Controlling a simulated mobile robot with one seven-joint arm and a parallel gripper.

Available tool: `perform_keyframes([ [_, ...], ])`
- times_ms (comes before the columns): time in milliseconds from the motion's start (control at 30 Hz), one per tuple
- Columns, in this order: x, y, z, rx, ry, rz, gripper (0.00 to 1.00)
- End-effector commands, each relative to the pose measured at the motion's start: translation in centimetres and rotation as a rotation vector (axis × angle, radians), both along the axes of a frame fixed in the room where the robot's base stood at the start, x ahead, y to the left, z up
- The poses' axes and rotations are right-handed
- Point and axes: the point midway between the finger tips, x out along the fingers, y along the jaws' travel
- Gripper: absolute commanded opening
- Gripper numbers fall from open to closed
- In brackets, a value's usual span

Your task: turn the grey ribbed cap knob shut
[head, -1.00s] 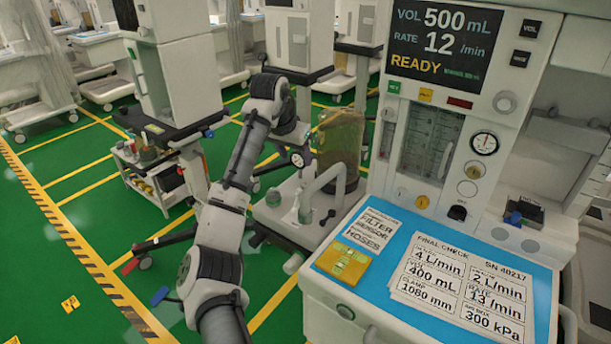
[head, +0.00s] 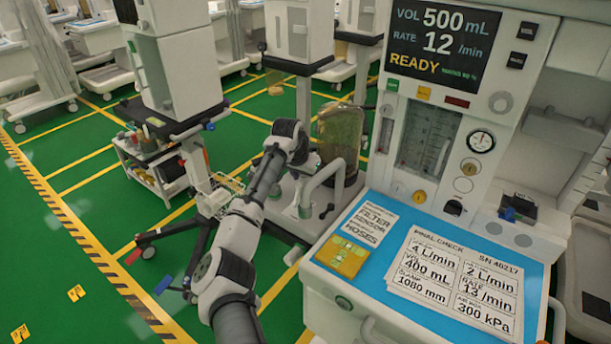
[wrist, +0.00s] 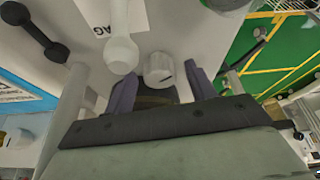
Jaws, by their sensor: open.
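The grey ribbed cap knob (wrist: 158,70) shows in the wrist view as a pale, short round cap with a dark mark on its face. It sits beyond and between the tips of my gripper (wrist: 161,75), whose two purple fingers stand apart, one on each side. Gaps show between the knob and both fingers, and nothing is held. I cannot tell how far the knob is turned.
A white rounded fitting (wrist: 121,55) hangs just left of the knob in the wrist view, with a dark ball-ended lever (wrist: 35,32) farther left. In the head view, a curved pale pipe (head: 322,185) and the canister (head: 341,135) stand close to my arm.

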Motion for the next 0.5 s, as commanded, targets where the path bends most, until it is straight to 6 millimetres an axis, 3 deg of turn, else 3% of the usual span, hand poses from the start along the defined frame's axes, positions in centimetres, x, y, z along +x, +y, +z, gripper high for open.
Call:
perform_keyframes([
  [200, 0.0, -0.02, -0.03, 0.0, 0.0, 0.0, 0.53],
  [500, 0.0, -0.02, 0.02, -0.001, 0.0, 0.0, 0.14],
])
